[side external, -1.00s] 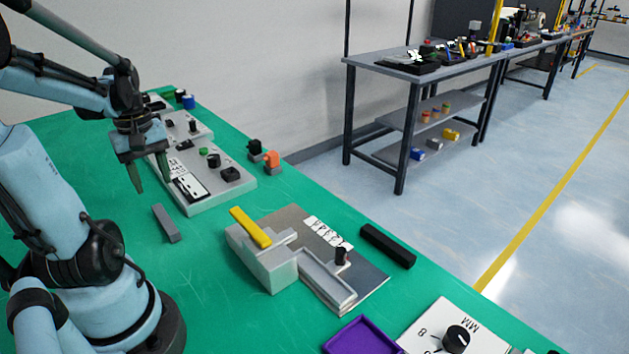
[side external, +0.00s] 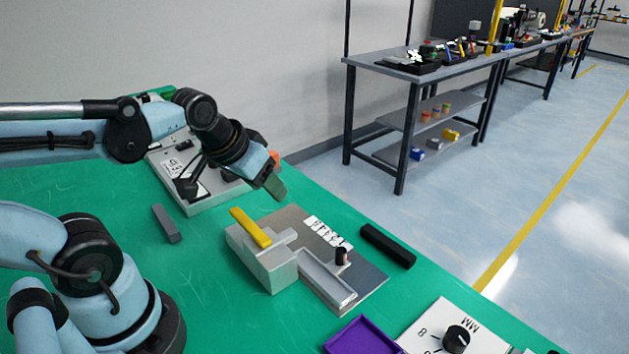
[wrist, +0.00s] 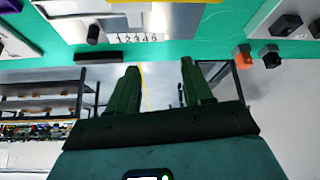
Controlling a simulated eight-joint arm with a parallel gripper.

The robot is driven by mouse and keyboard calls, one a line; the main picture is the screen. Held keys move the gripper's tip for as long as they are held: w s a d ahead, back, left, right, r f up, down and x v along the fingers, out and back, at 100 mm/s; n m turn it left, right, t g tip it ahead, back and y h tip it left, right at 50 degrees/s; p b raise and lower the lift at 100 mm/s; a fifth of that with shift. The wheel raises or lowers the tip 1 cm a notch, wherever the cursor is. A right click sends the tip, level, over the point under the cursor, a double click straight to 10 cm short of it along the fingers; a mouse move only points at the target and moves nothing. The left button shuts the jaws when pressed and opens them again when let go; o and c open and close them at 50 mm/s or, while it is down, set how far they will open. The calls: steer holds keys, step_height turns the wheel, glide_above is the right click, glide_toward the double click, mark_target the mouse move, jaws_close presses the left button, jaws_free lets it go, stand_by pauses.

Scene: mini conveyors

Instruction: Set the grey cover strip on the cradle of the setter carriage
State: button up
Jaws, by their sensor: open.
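The grey cover strip (side external: 166,223) lies flat on the green table, left of the setter fixture and apart from my gripper. The setter carriage seems to be the light grey block (side external: 272,273) with a yellow bar (side external: 251,227) on top. I cannot tell which part is its cradle. A grey channel (side external: 327,279) and a dark peg (side external: 341,256) are beside it on a numbered plate (side external: 369,287). My gripper (side external: 275,185) is open and empty, in the air above the plate's far side. Its two green fingers show apart in the wrist view (wrist: 160,82), with nothing between them.
A black bar (side external: 388,246) lies right of the plate. A purple tray (side external: 362,336) and a dial panel (side external: 440,327) are at the front. A grey control panel (side external: 195,203) is partly behind my arm. Green table around the strip is clear.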

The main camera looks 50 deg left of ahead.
steer(key=shift+o, duration=0.5)
steer(key=d+m, duration=0.1)
steer(key=d, duration=0.1)
steer(key=d+m+t, duration=0.1)
steer(key=d, duration=0.1)
steer(key=shift+w+r+h, duration=0.15)
steer(key=shift+w+h, duration=0.05)
steer(key=shift+h, duration=0.2)
steer(key=n+g, duration=0.7)
steer(key=n, duration=1.1)
glide_above(164, 217)
steer(key=f, duration=0.1)
steer(key=shift+f, duration=6.15)
